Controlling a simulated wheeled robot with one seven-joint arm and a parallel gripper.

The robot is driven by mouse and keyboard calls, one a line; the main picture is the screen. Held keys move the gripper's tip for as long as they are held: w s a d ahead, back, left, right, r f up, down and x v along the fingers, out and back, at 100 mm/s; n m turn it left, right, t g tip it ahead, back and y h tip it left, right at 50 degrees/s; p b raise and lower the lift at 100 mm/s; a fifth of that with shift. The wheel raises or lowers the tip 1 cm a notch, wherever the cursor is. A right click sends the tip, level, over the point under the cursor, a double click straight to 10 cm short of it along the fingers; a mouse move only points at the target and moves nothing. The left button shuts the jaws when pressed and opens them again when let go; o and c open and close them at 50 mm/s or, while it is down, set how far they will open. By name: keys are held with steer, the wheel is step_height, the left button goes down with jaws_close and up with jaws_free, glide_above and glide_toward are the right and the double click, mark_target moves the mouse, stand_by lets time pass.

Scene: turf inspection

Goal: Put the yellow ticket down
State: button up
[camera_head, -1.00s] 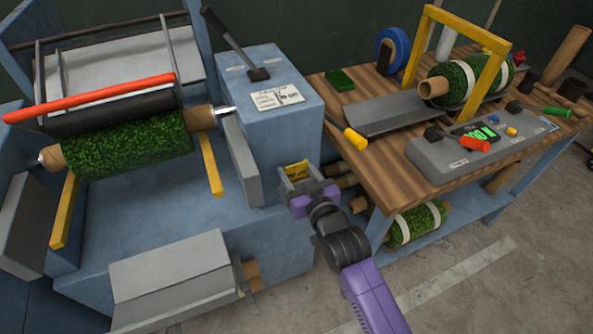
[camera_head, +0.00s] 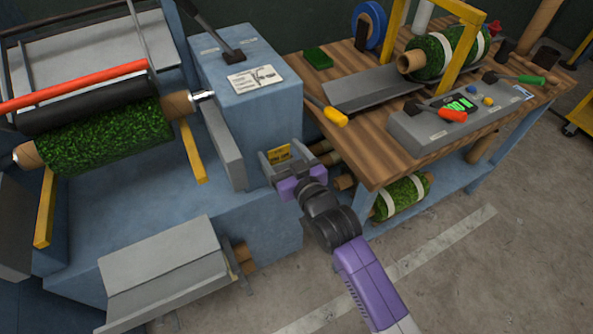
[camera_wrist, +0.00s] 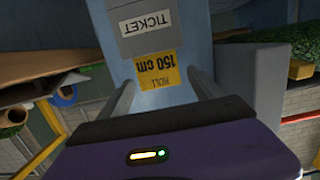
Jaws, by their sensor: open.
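The yellow ticket (camera_head: 279,153) is small and square, by the side of the blue machine cabinet. In the wrist view the ticket (camera_wrist: 158,70) reads "ROLL 150 cm" upside down and appears against a blue face, beside a grey plate marked "TICKET" (camera_wrist: 147,24). My gripper (camera_head: 281,160) is open, with one finger on each side of the ticket. The wrist view shows gaps between the ticket and both fingers of my gripper (camera_wrist: 160,90). I cannot tell exactly how the ticket is supported.
The blue cabinet (camera_head: 235,110) carries a black lever and a white card (camera_head: 256,79). A wooden bench (camera_head: 365,145) stands on the right with a grey control box (camera_head: 430,135). A green turf roll (camera_head: 105,140) hangs in the machine at left. Floor at lower right is clear.

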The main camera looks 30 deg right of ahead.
steer(key=s+r, duration=0.1)
steer(key=s, duration=0.9)
steer(key=shift+s+r+b, duration=0.2)
steer(key=shift+s+b, duration=0.05)
steer(key=shift+b, duration=0.1)
steer(key=s+r+g, duration=0.1)
steer(key=s+r, duration=0.1)
steer(key=s, duration=2.9)
steer(key=shift+s+r+g, duration=0.3)
steer(key=shift+s+r, duration=0.1)
